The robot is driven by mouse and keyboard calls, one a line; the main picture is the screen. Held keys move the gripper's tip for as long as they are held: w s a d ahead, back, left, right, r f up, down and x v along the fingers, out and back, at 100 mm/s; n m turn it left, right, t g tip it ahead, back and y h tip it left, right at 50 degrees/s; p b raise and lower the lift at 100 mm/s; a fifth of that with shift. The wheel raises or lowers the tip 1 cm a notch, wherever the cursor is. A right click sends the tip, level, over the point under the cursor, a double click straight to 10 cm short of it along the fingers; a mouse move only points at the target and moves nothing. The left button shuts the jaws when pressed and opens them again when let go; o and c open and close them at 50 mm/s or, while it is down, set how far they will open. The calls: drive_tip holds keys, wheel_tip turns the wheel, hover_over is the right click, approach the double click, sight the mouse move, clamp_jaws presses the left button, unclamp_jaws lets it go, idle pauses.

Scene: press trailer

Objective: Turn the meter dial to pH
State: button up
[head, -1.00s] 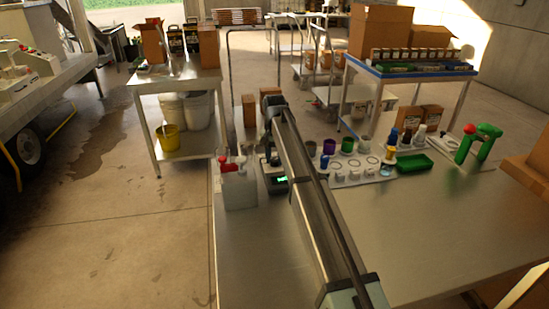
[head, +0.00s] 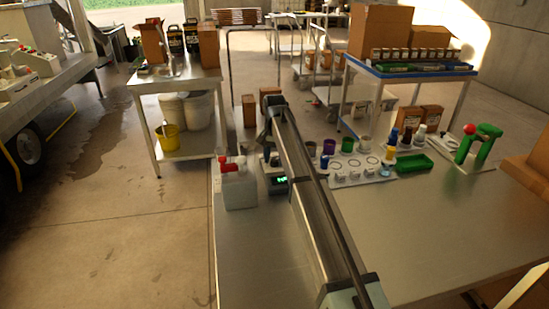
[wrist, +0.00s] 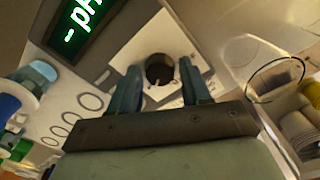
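The meter (head: 274,184) stands on the near steel table, with a small lit green display (head: 282,180) too small to read in the head view. In the wrist view its display (wrist: 80,22) shows green characters reading "pH" after a dash, cut off by the picture's top edge. The dark round dial (wrist: 159,69) sits on the meter's pale face. My gripper (wrist: 159,75) is open, with one finger on each side of the dial and gaps showing between. I cannot tell how deep the fingers reach. In the head view my arm hides the fingers and dial.
A white rack (head: 350,172) with cups and bottles, a green tray (head: 414,163) and a green stand (head: 480,146) are to the right. The front of the steel table (head: 255,262) is clear.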

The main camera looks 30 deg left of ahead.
sight(275, 160)
drive_tip(key=shift+o, duration=1)
wheel_tip(275, 160, up, 14)
drive_tip(key=shift+f, duration=0.1)
